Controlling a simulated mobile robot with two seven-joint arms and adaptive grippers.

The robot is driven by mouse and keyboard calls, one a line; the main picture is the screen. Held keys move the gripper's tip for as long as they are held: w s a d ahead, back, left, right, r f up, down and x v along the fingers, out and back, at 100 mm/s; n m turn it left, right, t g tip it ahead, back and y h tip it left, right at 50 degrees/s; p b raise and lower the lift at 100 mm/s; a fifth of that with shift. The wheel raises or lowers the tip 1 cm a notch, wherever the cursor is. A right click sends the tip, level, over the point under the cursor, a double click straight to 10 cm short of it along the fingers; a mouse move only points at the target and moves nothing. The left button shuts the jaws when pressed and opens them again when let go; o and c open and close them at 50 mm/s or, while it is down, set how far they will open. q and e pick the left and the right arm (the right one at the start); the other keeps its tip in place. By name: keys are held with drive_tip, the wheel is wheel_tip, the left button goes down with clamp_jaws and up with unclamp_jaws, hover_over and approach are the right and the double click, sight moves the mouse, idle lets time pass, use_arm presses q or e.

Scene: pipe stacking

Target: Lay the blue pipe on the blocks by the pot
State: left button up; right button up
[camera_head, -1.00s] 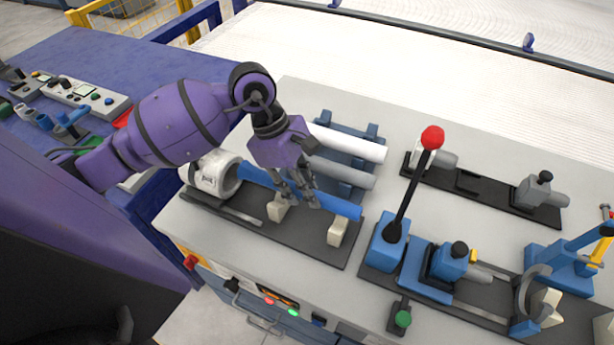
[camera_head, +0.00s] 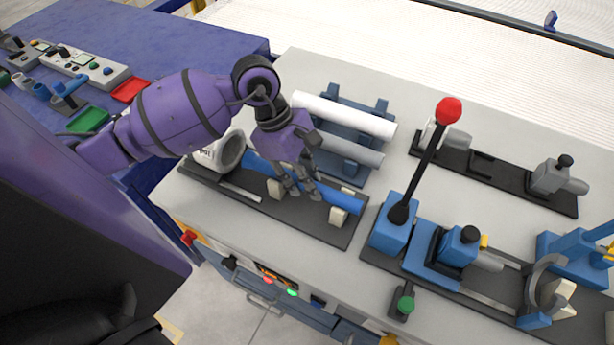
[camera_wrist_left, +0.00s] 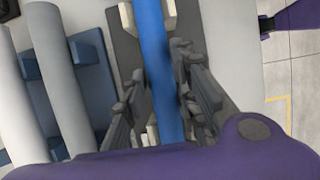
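The blue pipe (camera_head: 341,200) lies between the raised sides of the two cream blocks, the near-pot block (camera_head: 275,188) and the outer block (camera_head: 338,217), on a dark base plate. Its left end reaches the mouth of the white pot (camera_head: 212,158); I cannot tell whether it touches. My left gripper (camera_head: 301,192) is over the pipe between the blocks. My right gripper is not in view.
Behind stands a blue rack (camera_head: 325,90) with a white pipe (camera_head: 345,116) and a grey pipe (camera_head: 355,152). To the right are a red-knobbed lever (camera_head: 430,150) and blue clamps (camera_head: 450,268). The pale table top (camera_head: 390,180) is bare between the fixtures.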

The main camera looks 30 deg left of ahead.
use_arm(q)
drive_tip(key=o, duration=0.3)
drive_tip(key=shift+o, duration=0.2)
drive_tip(key=v, duration=1.2)
drive_tip(key=shift+d, duration=0.1)
